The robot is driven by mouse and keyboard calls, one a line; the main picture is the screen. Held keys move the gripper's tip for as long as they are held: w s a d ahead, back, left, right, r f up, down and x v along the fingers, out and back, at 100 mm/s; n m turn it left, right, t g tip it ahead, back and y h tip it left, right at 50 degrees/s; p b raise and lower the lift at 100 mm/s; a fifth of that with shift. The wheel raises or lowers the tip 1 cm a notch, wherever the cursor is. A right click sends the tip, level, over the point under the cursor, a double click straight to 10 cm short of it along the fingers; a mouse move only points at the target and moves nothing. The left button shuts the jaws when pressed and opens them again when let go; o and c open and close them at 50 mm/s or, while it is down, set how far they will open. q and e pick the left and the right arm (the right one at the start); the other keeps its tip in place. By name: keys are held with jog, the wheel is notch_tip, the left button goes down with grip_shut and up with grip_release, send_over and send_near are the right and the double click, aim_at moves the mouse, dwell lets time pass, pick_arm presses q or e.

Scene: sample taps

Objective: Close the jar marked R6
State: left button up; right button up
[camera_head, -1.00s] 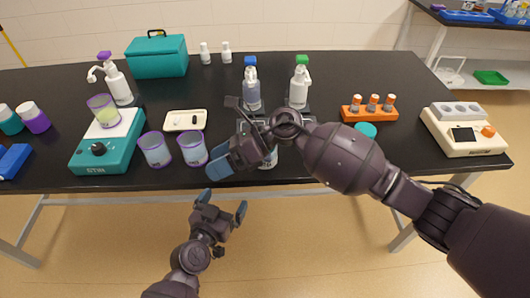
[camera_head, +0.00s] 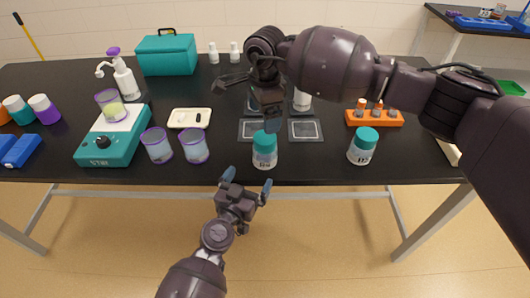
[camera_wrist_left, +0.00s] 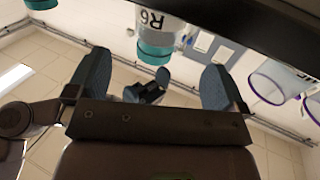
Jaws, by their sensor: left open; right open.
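The jar marked R6 (camera_wrist_left: 163,28) is white with a teal lid (camera_wrist_left: 155,52); its mark reads in the left wrist view. It appears to be the jar (camera_head: 265,156) standing near the table's front edge in the head view, with its lid on top. Whether the lid is tight I cannot tell. My left gripper (camera_head: 247,181) is open and empty, just in front of and below this jar, apart from it. My right gripper (camera_head: 270,117) is above the table behind the jar, its fingers seen poorly. A dark gripper with blue pads shows between my left fingers in the wrist view.
A similar teal-lidded jar (camera_head: 362,147) stands to the right. Two purple-rimmed cups (camera_head: 194,147) and a teal stirrer device (camera_head: 108,140) stand left. Dark square pads (camera_head: 305,130) lie behind the jar. An orange rack (camera_head: 375,118) stands at right.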

aim_at(261, 159)
jog(key=shift+w+d+r, duration=0.1)
jog(key=shift+w+r, duration=0.05)
jog(key=shift+w, duration=0.05)
pick_arm(q)
jog(key=shift+x, duration=5.45)
jog(key=shift+c, duration=0.4)
jog(key=c, duration=1.6)
jog(key=shift+r, duration=0.1)
jog(key=shift+c, duration=0.7)
pick_arm(e)
jog(key=n, duration=0.4)
jog(key=shift+n, duration=0.3)
